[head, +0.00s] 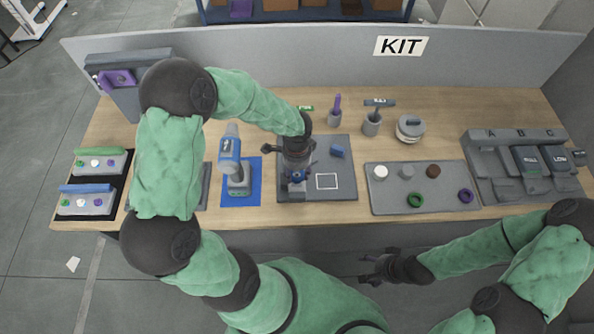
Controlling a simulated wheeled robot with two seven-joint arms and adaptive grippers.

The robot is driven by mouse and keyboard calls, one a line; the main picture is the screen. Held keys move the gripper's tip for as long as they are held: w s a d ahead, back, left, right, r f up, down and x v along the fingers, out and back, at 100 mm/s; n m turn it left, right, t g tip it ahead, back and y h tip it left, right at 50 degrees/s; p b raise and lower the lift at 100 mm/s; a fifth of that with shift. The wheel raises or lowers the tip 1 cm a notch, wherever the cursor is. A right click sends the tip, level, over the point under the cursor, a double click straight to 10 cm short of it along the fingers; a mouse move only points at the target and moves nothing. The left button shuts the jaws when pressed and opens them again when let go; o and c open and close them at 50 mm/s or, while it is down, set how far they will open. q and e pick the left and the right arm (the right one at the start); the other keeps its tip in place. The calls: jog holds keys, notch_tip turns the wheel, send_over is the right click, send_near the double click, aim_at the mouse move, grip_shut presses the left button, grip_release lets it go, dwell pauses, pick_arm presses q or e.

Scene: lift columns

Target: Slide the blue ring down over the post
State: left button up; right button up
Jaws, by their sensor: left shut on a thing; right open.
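My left gripper (297,174) points down over the dark grey mat (341,190) near the table's middle. It is shut on a small blue thing (299,177), which looks like the blue ring; the fingers hide most of it. A post cannot be made out clearly; the gripper and wrist cover that spot, and a small grey part shows just below the fingers. I cannot tell whether the ring is around a post. My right gripper (372,270) is open and empty, in front of the table's front edge.
A grey tray (440,195) on the right holds a green ring (416,199), a purple ring (466,196) and several short cylinders. A blue block (337,150) lies on the mat. A blue-and-grey device (231,160) stands left of the gripper. A grey A-B-C rack (485,160) is far right.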

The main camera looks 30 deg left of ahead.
aim_at(297, 175)
pick_arm(q)
jog(key=shift+f+b, duration=1.85)
jog(key=shift+f, duration=0.2)
dwell(2.0)
jog(key=o, duration=1.7)
jog(key=shift+r+p, duration=0.95)
jog(key=shift+r, duration=0.25)
jog(key=shift+r+p, duration=1.9)
jog(key=shift+r, duration=0.5)
